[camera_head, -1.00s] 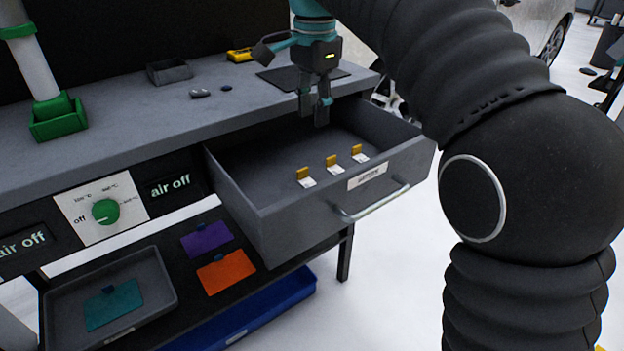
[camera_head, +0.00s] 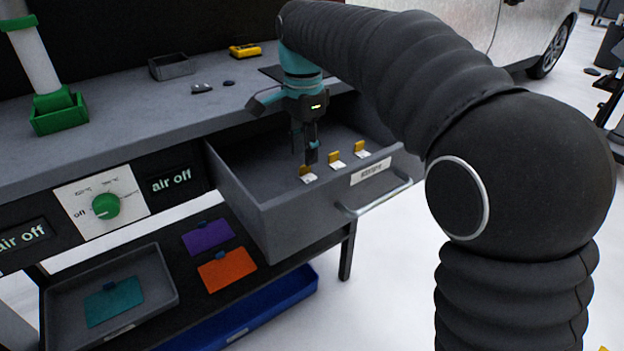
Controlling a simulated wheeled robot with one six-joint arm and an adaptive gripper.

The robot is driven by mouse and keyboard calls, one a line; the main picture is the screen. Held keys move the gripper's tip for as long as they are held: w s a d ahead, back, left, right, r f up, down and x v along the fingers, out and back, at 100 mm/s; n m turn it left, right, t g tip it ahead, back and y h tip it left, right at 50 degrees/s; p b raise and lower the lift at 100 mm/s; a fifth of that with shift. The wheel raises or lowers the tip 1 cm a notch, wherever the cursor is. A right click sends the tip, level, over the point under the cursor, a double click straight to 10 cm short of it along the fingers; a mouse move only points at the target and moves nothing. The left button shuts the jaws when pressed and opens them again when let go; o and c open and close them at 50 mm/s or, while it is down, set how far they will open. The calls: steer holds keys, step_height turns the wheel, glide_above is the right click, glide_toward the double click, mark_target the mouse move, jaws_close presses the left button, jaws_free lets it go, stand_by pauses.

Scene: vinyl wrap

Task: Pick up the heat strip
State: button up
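Three small strips with orange-yellow tabs and white labelled bases stand in a row inside the open drawer's front: a left one (camera_head: 307,175), a middle one (camera_head: 336,160) and a right one (camera_head: 361,149). Which of them is the heat strip cannot be told, as their labels are too small to read. My gripper (camera_head: 305,158) points down into the drawer. Its fingers look apart, with nothing seen between them. The fingertips are just above and behind the left strip's tab; whether they touch it cannot be told.
The grey drawer (camera_head: 272,216) is pulled out of the workbench (camera_head: 150,110), its walls close around my gripper. A small grey box (camera_head: 170,68) and a yellow tool (camera_head: 244,51) lie on the bench top. A shelf below holds purple (camera_head: 207,237) and orange (camera_head: 227,271) cards.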

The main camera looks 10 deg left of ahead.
step_height(320, 180, down, 4)
steer(key=shift+a+f, duration=0.1)
steer(key=shift+c, duration=0.2)
jaws_close()
